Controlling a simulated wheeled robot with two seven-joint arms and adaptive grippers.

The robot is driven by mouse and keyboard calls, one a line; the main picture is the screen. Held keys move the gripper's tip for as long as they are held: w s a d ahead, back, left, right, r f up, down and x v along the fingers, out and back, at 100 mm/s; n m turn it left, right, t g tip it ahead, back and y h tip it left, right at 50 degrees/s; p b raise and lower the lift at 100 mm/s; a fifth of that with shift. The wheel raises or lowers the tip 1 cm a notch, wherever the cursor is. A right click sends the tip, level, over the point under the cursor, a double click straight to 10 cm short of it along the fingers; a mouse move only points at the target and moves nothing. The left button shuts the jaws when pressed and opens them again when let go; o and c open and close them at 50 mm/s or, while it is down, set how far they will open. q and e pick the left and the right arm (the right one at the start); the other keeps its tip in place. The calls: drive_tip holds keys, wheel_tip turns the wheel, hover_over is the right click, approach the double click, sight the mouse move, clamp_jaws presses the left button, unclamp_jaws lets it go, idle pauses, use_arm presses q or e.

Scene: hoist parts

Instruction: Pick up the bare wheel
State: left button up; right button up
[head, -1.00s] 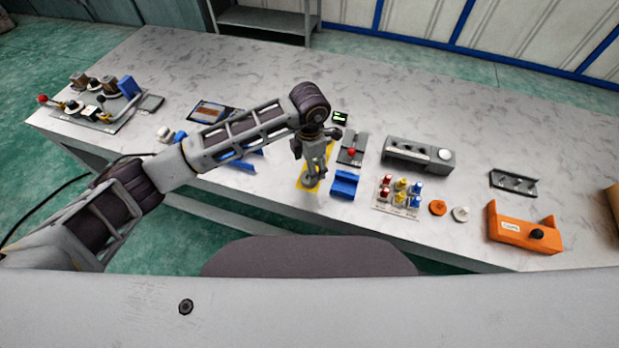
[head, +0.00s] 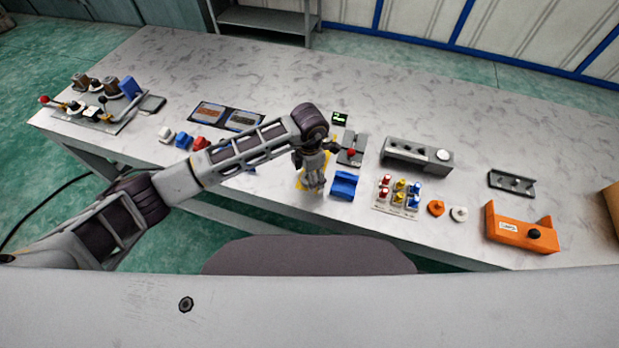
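My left gripper (head: 313,187) points down over the yellow mat (head: 301,184) near the table's front edge. It hides most of the mat and whatever lies under it. I cannot tell whether its fingers are open or shut, or whether they touch anything. No bare wheel can be clearly made out; it may be hidden by the gripper. Two small round pieces with raised centres, one orange (head: 436,208) and one white (head: 459,214), lie to the right. My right gripper is not in view.
A blue block (head: 345,184) stands close to the right of my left gripper. Beyond are a tray of coloured pegs (head: 396,205), a grey housing (head: 417,155), a dark bracket (head: 512,184) and an orange housing (head: 505,227). The table's back middle is clear.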

use_arm(q)
drive_tip(key=shift+f, duration=0.4)
drive_tip(key=c, duration=1.3)
drive_tip(key=shift+c, duration=0.2)
drive_tip(key=shift+r, duration=0.1)
drive_tip(key=shift+r, duration=0.1)
